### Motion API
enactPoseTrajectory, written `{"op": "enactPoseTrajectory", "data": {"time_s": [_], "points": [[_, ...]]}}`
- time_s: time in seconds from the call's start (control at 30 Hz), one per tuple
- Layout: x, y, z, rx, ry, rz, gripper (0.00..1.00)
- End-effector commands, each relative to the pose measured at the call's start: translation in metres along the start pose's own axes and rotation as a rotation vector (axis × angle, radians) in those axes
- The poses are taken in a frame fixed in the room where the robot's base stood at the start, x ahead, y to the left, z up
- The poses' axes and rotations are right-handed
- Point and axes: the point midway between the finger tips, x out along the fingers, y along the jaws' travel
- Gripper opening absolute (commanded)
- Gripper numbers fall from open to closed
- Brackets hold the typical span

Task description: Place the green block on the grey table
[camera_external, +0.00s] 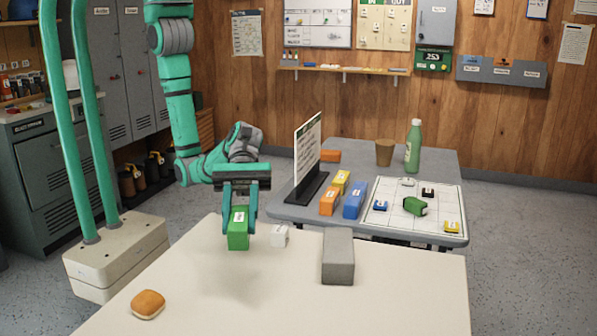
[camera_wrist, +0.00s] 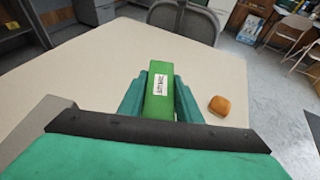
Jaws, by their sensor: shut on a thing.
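My gripper (camera_external: 238,222) is shut on a green block (camera_external: 238,232) with a white label, held upright over the cream table. The green block also shows in the wrist view (camera_wrist: 157,78), between the two teal fingers of my gripper (camera_wrist: 160,100). A soft shadow lies on the cream table below it, so the block appears to be clear of the surface. The grey table (camera_external: 355,158) stands behind the cream table, to the right of my gripper in the external view. Another green piece (camera_external: 414,206) lies on a white gridded board on the grey table.
On the grey table are a sign stand (camera_external: 307,160), orange (camera_external: 329,201), yellow (camera_external: 341,182) and blue (camera_external: 354,200) blocks, a brown cup (camera_external: 384,152) and a green bottle (camera_external: 413,146). The cream table (camera_external: 400,300) bears a grey block (camera_external: 338,256), a small white block (camera_external: 279,236) and a bun (camera_external: 148,304).

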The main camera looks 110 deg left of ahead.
Motion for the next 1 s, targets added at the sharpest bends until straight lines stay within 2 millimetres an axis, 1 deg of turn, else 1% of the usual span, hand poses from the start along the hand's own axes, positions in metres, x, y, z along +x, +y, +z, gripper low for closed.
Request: {"op": "enactPoseTrajectory", "data": {"time_s": [0.03, 0.1, 0.2, 0.47, 0.57, 0.67, 0.83, 1.0], "points": [[-0.008, -0.003, 0.001, 0.001, -0.002, 0.001, 0.02], [-0.015, -0.007, 0.001, 0.000, -0.001, 0.000, 0.02], [-0.022, -0.010, 0.002, 0.000, -0.001, 0.000, 0.02], [-0.026, -0.013, 0.002, 0.000, -0.001, 0.000, 0.02], [-0.027, -0.012, -0.001, -0.003, 0.000, 0.004, 0.02], [-0.029, -0.011, -0.011, -0.007, 0.002, 0.014, 0.02], [-0.036, -0.012, -0.037, -0.023, 0.002, 0.045, 0.02], [-0.043, -0.018, -0.063, -0.037, 0.001, 0.079, 0.02]]}}
